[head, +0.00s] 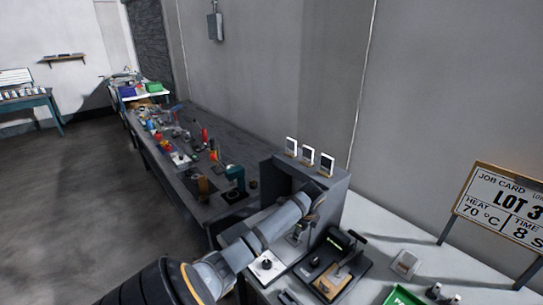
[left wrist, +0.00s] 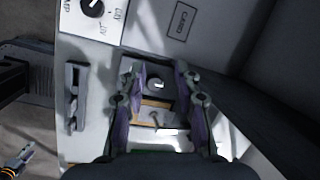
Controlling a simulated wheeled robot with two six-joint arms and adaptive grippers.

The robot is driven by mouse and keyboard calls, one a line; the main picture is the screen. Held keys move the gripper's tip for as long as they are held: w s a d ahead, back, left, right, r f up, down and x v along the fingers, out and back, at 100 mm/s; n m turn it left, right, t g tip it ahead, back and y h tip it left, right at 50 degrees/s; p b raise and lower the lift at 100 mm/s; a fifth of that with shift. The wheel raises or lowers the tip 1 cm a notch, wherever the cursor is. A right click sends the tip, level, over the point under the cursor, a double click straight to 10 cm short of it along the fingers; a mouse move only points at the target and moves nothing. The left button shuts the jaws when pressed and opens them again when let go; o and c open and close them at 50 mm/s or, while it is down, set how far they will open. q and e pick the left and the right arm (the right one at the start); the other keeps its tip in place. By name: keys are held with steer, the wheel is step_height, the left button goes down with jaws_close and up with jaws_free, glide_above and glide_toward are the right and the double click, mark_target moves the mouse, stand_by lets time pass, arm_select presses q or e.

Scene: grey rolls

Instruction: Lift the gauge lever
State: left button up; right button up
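My left arm comes in from the bottom left of the head view, and its gripper (head: 301,232) is over the bench by the grey cabinet. In the left wrist view the gripper (left wrist: 160,75) is open, its two fingers apart. Between and below the fingers lies a dark block (left wrist: 158,84) with a round knob and a tan strip. A small thin pin (left wrist: 155,119) stands there, perhaps the gauge lever; I cannot tell for sure. No contact is visible.
A white dial plate (head: 266,266) sits left of the black device; its knob shows in the left wrist view (left wrist: 93,8). The grey cabinet (head: 335,188) bears three small framed cards. A job card sign (head: 500,205) and a green tray (head: 402,297) are at the right.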

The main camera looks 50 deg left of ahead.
arm_select(q)
steer(key=s+a+f+n+y, duration=0.2)
steer(key=a+f, duration=0.4)
steer(key=a, duration=0.4)
steer(key=shift+s+a+n, duration=0.15)
steer(key=shift+s+n, duration=0.45)
steer(key=shift+s, duration=0.3)
arm_select(e)
steer(key=shift+s, duration=0.3)
arm_select(q)
steer(key=shift+f, duration=0.1)
